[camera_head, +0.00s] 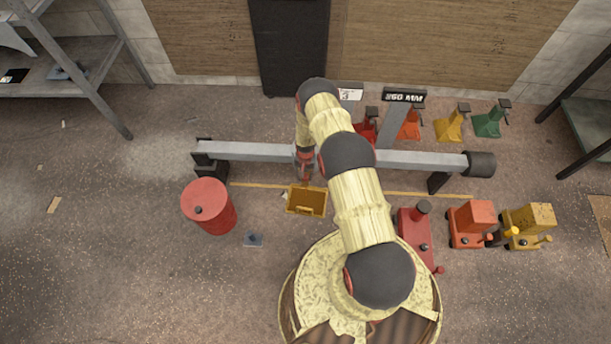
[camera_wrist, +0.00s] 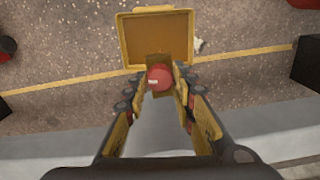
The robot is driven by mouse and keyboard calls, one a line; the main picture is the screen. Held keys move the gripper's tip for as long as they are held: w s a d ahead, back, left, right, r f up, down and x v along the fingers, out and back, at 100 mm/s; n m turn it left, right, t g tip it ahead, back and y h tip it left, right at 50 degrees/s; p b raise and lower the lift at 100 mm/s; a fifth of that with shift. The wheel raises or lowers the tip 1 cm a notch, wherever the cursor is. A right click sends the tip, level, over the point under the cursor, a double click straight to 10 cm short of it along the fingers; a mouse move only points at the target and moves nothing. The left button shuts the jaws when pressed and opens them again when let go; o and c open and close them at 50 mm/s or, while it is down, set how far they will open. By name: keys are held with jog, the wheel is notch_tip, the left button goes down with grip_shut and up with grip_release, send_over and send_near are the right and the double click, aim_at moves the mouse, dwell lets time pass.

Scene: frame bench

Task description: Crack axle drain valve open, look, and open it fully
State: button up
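The axle is a long grey beam (camera_head: 405,159) lying level across the head view; its pale side also fills the lower part of the wrist view. My gripper (camera_head: 305,172) reaches down at the beam's near side, left of its middle. In the wrist view, my gripper's fingers (camera_wrist: 165,82) stand on both sides of a small round red part (camera_wrist: 159,76) with a white mark, apparently the drain valve's knob. Whether the fingers press on it is unclear. Below lies an open yellow tray (camera_wrist: 157,10), also seen in the head view (camera_head: 307,213). The valve's body is hidden.
A red drum (camera_head: 208,206) stands left of the tray, with a small grey object (camera_head: 253,240) between. Several red, orange and yellow jacks (camera_head: 472,223) stand at the right. Coloured stands (camera_head: 450,126) stand behind the beam. A shelf (camera_head: 75,75) stands far left.

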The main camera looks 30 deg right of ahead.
aim_at(305, 176)
jog(key=shift+o, duration=0.7)
jog(key=shift+r, duration=0.35)
notch_tip(305, 176, up, 11)
jog(key=shift+r, duration=0.1)
dwell(0.4)
